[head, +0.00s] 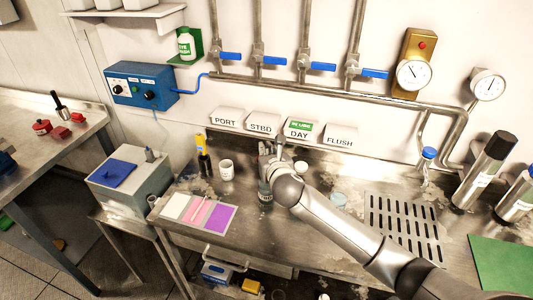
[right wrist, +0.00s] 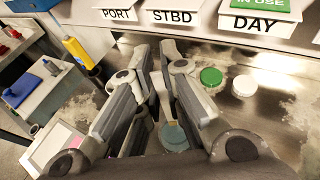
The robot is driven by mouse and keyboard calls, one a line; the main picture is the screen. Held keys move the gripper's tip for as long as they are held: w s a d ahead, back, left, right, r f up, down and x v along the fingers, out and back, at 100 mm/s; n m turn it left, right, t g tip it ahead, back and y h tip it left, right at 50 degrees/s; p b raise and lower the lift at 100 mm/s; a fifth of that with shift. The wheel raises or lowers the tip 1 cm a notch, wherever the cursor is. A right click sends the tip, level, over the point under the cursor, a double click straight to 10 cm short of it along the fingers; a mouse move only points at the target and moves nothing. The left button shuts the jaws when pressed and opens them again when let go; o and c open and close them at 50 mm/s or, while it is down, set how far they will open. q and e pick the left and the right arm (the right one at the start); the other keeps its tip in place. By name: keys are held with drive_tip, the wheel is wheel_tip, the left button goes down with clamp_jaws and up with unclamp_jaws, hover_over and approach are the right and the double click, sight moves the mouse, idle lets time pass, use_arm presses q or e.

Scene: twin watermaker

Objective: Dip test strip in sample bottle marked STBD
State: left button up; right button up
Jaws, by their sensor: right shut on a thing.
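My right gripper (head: 270,168) is over the steel counter, pointing down above a small dark bottle with a pale label (head: 265,192). In the right wrist view its fingers (right wrist: 165,95) are closed on a thin pale strip (right wrist: 164,98), seen nearly end-on. Below the strip is the bottle's round blue-green top (right wrist: 174,138). I cannot tell whether the strip's tip is inside the bottle. The bottle's label is unreadable. My left gripper is not in view.
A green cap (right wrist: 211,76) and a white cap (right wrist: 244,86) lie right of the fingers. A white cup (head: 226,169), a yellow-and-black bottle (head: 203,156) and a white, pink and purple chart (head: 220,218) are to the left. A drain grate (head: 402,222) is at right.

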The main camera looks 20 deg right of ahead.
wheel_tip(320, 180, down, 2)
drive_tip(key=shift+d+f+b, duration=0.1)
drive_tip(key=shift+b, duration=0.2)
drive_tip(key=shift+f+b, duration=1.35)
drive_tip(key=shift+f, duration=1.2)
drive_tip(key=shift+s+f, duration=0.2)
drive_tip(key=shift+f, duration=0.2)
drive_tip(key=shift+s+f, duration=0.1)
drive_tip(key=shift+f, duration=0.15)
drive_tip(key=r+p, duration=0.3)
drive_tip(key=shift+w, duration=0.25)
wheel_tip(320, 180, up, 2)
drive_tip(key=shift+p, duration=0.85)
wheel_tip(320, 180, up, 7)
drive_tip(key=p, duration=0.7)
drive_tip(key=shift+f, duration=0.2)
